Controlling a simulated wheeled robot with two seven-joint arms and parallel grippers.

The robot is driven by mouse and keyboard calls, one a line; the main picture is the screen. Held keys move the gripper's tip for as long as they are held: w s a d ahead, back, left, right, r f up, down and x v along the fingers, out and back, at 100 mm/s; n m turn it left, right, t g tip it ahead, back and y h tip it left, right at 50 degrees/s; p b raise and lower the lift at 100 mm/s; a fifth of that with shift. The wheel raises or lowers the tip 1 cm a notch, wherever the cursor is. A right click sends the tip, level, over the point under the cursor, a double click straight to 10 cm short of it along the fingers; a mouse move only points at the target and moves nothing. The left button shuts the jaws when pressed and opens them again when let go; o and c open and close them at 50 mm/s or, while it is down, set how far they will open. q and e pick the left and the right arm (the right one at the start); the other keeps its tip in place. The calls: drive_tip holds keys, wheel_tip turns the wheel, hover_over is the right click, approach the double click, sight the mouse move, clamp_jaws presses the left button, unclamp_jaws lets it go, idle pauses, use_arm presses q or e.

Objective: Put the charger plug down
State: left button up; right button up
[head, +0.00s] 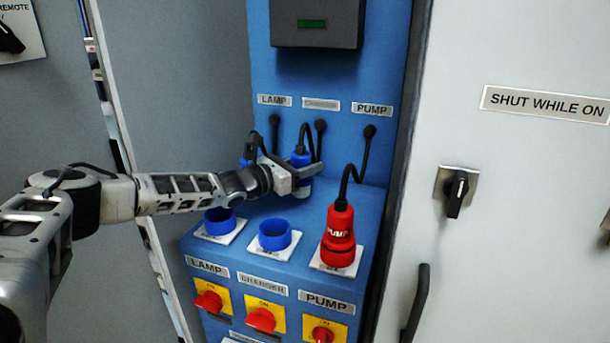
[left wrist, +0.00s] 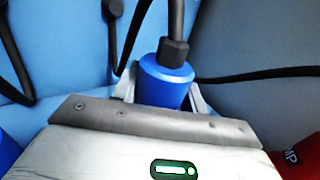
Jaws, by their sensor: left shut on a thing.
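My left gripper (head: 299,177) is shut on a blue plug, the charger plug (head: 301,160), at the back of the blue panel's ledge. Its label is hidden. In the left wrist view the plug (left wrist: 165,88) stands about upright between the jaws, with a black cable rising from its top. The charger socket (head: 274,236), a blue ring, is empty in front of the gripper. My right gripper is not in view.
Another blue plug (head: 247,159) is at the back left, partly behind my left arm. The lamp socket (head: 220,223) is empty. The red pump plug (head: 339,232) stands in its socket at the right. Black cables hang close around the gripper. Red switches (head: 262,319) line the front.

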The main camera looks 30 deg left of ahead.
use_arm(q)
wheel_tip(320, 180, down, 3)
idle(0.3)
